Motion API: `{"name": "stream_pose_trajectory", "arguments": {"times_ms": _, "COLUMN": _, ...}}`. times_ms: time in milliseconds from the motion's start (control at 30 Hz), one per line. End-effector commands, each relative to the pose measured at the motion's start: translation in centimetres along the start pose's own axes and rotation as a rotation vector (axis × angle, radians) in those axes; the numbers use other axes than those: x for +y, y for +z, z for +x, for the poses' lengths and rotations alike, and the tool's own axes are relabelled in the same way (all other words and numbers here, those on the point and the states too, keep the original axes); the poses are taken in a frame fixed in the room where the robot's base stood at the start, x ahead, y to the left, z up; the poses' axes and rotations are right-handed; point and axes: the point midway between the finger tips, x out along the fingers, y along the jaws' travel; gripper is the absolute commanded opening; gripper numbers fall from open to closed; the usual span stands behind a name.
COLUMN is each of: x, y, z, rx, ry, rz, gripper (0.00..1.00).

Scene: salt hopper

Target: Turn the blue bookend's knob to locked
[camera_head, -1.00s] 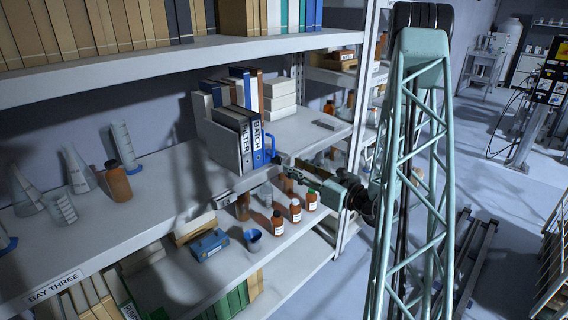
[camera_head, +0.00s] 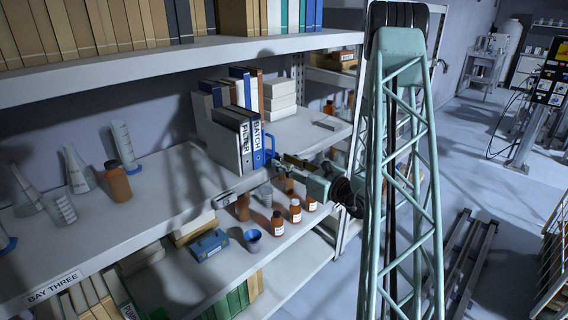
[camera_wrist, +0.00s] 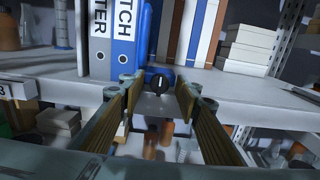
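The blue bookend (camera_head: 269,146) stands at the right of the binders on the middle shelf. In the wrist view its blue base (camera_wrist: 172,73) carries a dark round knob (camera_wrist: 157,84) at the shelf's front edge, with a pale pointer line standing about upright. My gripper (camera_wrist: 157,98) is open and empty. Its two fingers lie left and right of the knob, which shows in the gap ahead of the tips; no contact shows. In the head view my gripper (camera_head: 283,160) is right by the bookend, and the knob cannot be made out there.
White boxes (camera_head: 281,93) are stacked behind. The shelf right of the bookend is mostly clear.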

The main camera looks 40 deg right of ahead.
Motion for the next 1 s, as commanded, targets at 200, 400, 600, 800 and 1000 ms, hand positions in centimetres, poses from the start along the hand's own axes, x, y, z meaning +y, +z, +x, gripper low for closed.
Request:
{"name": "stream_pose_trajectory", "arguments": {"times_ms": 200, "x": -0.01, "y": 0.01, "z": -0.02, "rx": 0.000, "ry": 0.000, "rz": 0.000, "gripper": 0.18}}
{"name": "stream_pose_trajectory", "arguments": {"times_ms": 400, "x": -0.01, "y": 0.00, "z": -0.02, "rx": 0.000, "ry": 0.000, "rz": 0.000, "gripper": 0.07}}
{"name": "stream_pose_trajectory", "arguments": {"times_ms": 600, "x": -0.01, "y": 0.03, "z": -0.02, "rx": 0.000, "ry": 0.000, "rz": 0.014, "gripper": 0.07}}
{"name": "stream_pose_trajectory", "arguments": {"times_ms": 800, "x": -0.04, "y": 0.08, "z": -0.01, "rx": 0.000, "ry": 0.000, "rz": 0.066, "gripper": 0.07}}
{"name": "stream_pose_trajectory", "arguments": {"times_ms": 1000, "x": -0.11, "y": 0.12, "z": 0.01, "rx": 0.001, "ry": 0.000, "rz": 0.172, "gripper": 0.07}}
